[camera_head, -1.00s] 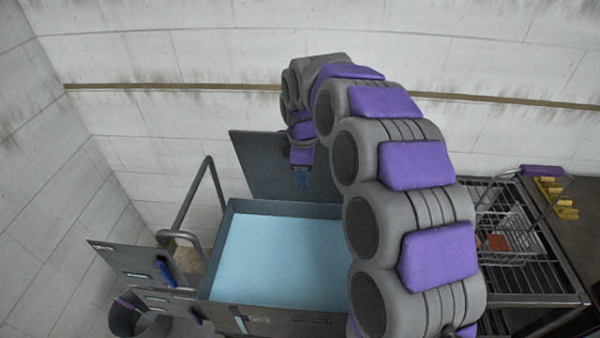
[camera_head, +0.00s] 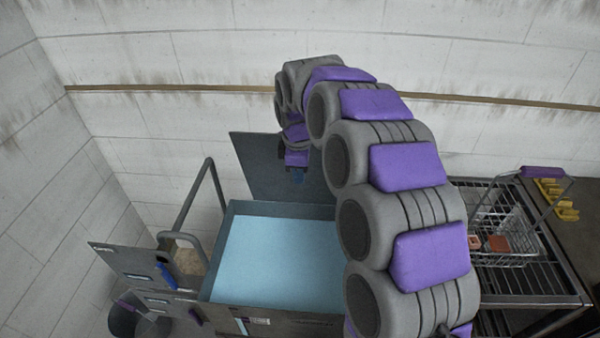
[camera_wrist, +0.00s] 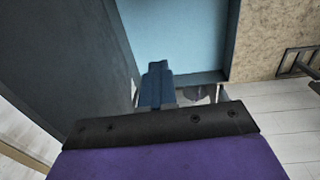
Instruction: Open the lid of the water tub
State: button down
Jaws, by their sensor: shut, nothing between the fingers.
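The water tub (camera_head: 272,208) is a grey box with light blue water (camera_head: 275,260) in it. Its top is uncovered. The dark grey lid (camera_head: 258,165) stands raised at the tub's back edge, leaning a little. My gripper (camera_head: 298,176) hangs in front of the lid, above the back of the tub, pointing down. In the wrist view my gripper's blue fingers (camera_wrist: 157,70) are together with nothing between them. There the lid (camera_wrist: 70,65) is on the left and the water (camera_wrist: 178,35) lies ahead. A gap between gripper and lid is hard to judge.
A panel with a blue handle (camera_head: 166,274) and a bent grey rail (camera_head: 205,180) stand left of the tub. A bucket (camera_head: 125,318) is at the lower left. A wire basket (camera_head: 505,240) rests on a metal rack at right. The wall is behind.

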jog(key=shift+a, duration=0.25)
jog(key=c, duration=1.6)
grip_release()
jog(key=shift+a, duration=0.5)
jog(key=shift+o, duration=0.9)
jog(key=o, duration=0.3)
jog(key=shift+d, duration=0.4)
notch_tip(320, 180, up, 17)
jog(key=s+p, duration=0.1)
jog(key=p, duration=0.2)
jog(key=shift+d+r+p, duration=0.15)
jog(key=shift+d+p, duration=0.05)
jog(key=shift+p, duration=0.15)
